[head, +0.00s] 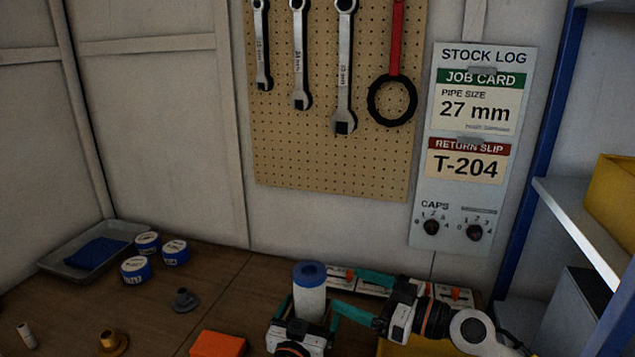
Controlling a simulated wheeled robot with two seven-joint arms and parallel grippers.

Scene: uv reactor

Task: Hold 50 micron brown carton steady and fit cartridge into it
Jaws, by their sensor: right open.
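The cartridge (311,296) is a white cylinder with a blue ring-shaped top, upright at the bottom centre. My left gripper (309,307) comes up from the bottom edge, its teal fingers on both sides of the cartridge, closed on it. My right gripper (344,288) reaches in from the right with its teal fingers spread and empty, just right of the cartridge. I cannot make out a brown carton or any 50 micron label. A tan-yellow surface (416,348) shows below my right arm, mostly hidden; I cannot tell what it is.
Several white boxes with orange marks (455,295) stand behind my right gripper. An orange box (218,345), a brass fitting (112,343), a grey fitting (185,300), blue-banded tins (136,269) and a grey tray (62,264) are on the left. Shelves (575,215) stand at right.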

